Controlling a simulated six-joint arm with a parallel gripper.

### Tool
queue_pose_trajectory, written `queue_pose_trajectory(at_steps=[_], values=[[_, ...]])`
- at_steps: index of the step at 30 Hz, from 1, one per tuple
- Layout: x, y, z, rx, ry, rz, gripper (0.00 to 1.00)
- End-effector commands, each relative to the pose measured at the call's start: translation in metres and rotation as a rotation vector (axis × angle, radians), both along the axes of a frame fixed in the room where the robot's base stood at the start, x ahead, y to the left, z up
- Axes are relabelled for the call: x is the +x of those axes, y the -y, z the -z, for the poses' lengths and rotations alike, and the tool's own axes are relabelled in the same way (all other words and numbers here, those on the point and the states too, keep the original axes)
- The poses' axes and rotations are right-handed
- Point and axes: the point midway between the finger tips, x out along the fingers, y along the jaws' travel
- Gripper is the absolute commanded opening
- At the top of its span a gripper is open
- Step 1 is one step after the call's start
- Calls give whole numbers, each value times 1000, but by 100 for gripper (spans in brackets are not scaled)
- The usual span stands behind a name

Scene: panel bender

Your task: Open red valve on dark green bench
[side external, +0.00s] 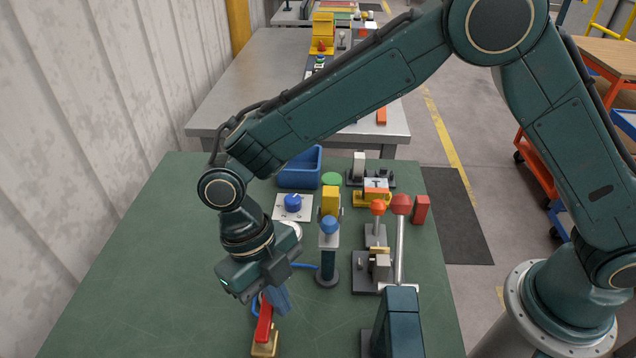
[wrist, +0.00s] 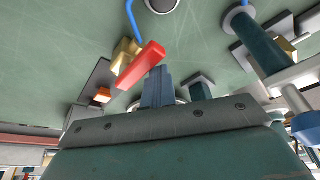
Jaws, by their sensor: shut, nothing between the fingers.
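The red valve handle (side external: 265,322) stands on a brass body (side external: 265,347) at the front of the dark green bench (side external: 150,270). In the wrist view the red handle (wrist: 141,65) slants across the brass body (wrist: 125,53), with a blue hose (wrist: 131,18) beyond it. My gripper (side external: 279,303) is shut and empty, just above and to the right of the handle in the side view.
A post with a blue knob (side external: 329,226) stands right of my gripper. Farther right are clamps, a red-knobbed lever (side external: 401,205) and a red block (side external: 422,209). A blue bin (side external: 300,170) and a blue button on a plate (side external: 292,204) lie behind. The bench's left side is clear.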

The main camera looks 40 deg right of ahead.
Motion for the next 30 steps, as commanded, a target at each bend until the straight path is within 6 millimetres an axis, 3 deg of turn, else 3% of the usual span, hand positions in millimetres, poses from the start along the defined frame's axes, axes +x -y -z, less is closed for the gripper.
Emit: queue_pose_trajectory(at_steps=[10,30], values=[[7,-2,-1,10,18,16,0],[-5,-20,-1,16,11,-4,0]])
